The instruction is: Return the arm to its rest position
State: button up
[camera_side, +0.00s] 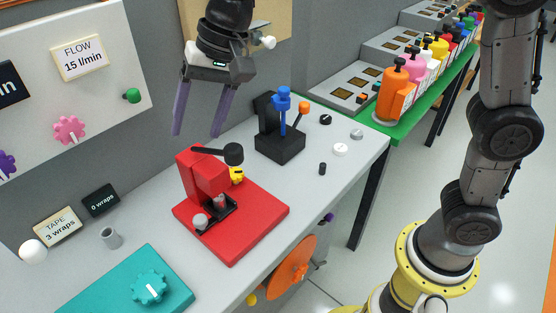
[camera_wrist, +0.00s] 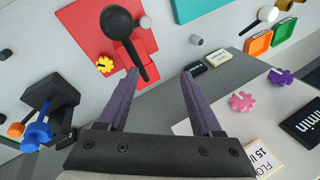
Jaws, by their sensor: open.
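My gripper (camera_side: 203,108) hangs in the air above the grey worktable (camera_side: 345,135), in front of the wall panel. Its two purple fingers point down and stand apart. The wrist view shows the gripper (camera_wrist: 158,75) open, with nothing between the fingers. Below and right of it in the side view is a red stand (camera_side: 250,222) with a black ball-ended lever (camera_side: 232,153). The lever also shows in the wrist view (camera_wrist: 117,24), just beyond the left fingertip; I cannot tell the gap, but the gripper does not hold it.
A black block with a blue post (camera_side: 283,112) stands behind the red stand. A teal box with a knob (camera_side: 149,287) is at the front. The wall panel (camera_side: 110,30) carries knobs and a flow label. Coloured bottles (camera_side: 395,92) line a green bench at the right.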

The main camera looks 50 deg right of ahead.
jog(key=s+d+n+t+h, duration=0.2)
jog(key=s+d+n, duration=0.2)
jog(key=s+d, duration=1.45)
jog(key=s+d+f+n+t+h, duration=0.1)
jog(key=s+d+f, duration=0.4)
jog(key=shift+s+h, duration=0.15)
jog(key=shift+h, duration=0.15)
